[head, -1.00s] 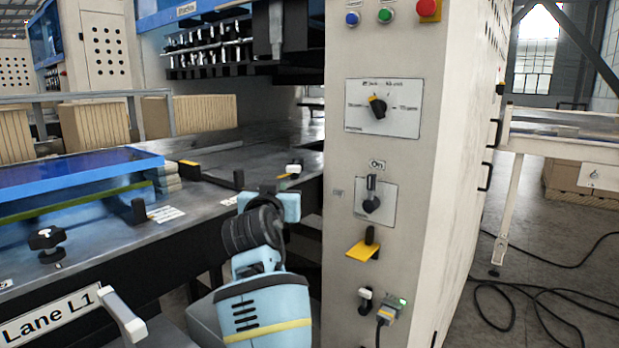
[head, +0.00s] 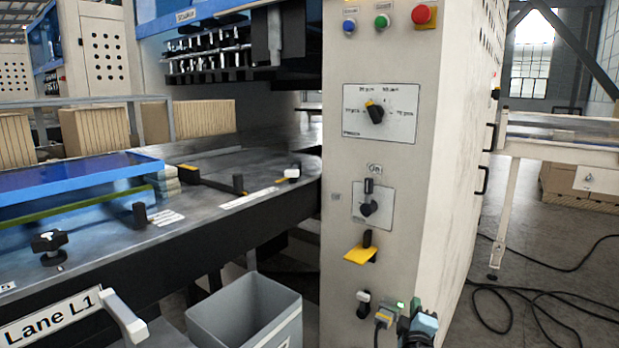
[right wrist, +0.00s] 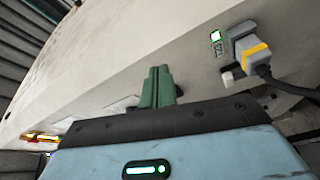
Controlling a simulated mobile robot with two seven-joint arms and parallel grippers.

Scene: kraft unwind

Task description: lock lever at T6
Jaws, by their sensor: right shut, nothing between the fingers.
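No label reading T6 is legible, so I cannot tell which lever is at T6. On the pale cabinet's front, a small white-tipped lever (head: 363,303) sits low down, beside a grey plug (head: 385,315) with a cable. In the right wrist view the plug (right wrist: 250,50) has a yellow band, with a small white piece (right wrist: 228,78) beside it. My right gripper (head: 418,322) is at the bottom edge of the head view, right of the plug. Its green fingers (right wrist: 158,87) are together and empty, apart from the plug. My left gripper is out of view.
Higher on the cabinet are a yellow lever (head: 361,254), a black switch (head: 368,205) and a rotary selector (head: 375,112). A grey bin (head: 245,315) stands left of the cabinet. The metal table (head: 215,205) carries small black stops. Cables (head: 530,310) lie on the floor at right.

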